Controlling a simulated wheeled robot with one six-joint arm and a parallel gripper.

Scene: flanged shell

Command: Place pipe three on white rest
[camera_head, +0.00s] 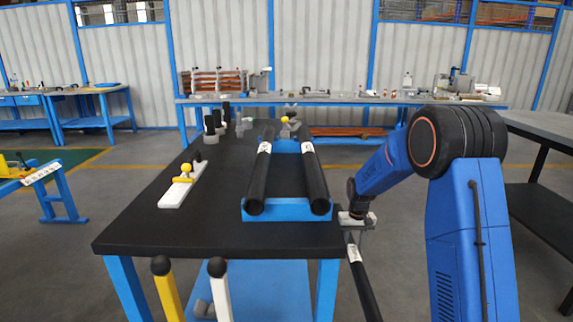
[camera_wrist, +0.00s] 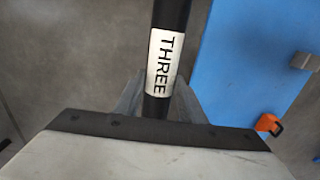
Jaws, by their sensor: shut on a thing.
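Pipe three (camera_head: 367,287) is a long black pipe with a white label, held off the right edge of the table and slanting down toward the floor. The wrist view shows its label THREE (camera_wrist: 164,62) clearly. My gripper (camera_head: 352,226) is shut around the pipe, just right of the table's near right corner. Near the front of the table stand a white post (camera_head: 220,293) with a dark rounded top and a yellow post (camera_head: 167,292) like it. A white block (camera_head: 174,195) with a yellow piece on it lies on the table's left. Which white thing is the rest, I cannot tell.
A blue cradle (camera_head: 290,210) on the black table (camera_head: 160,232) holds two other black pipes (camera_head: 258,180) (camera_head: 315,180). Several dark upright pieces stand at the table's back left. A blue lower shelf (camera_head: 268,285) is under the table. A grey bench (camera_head: 545,127) stands at right.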

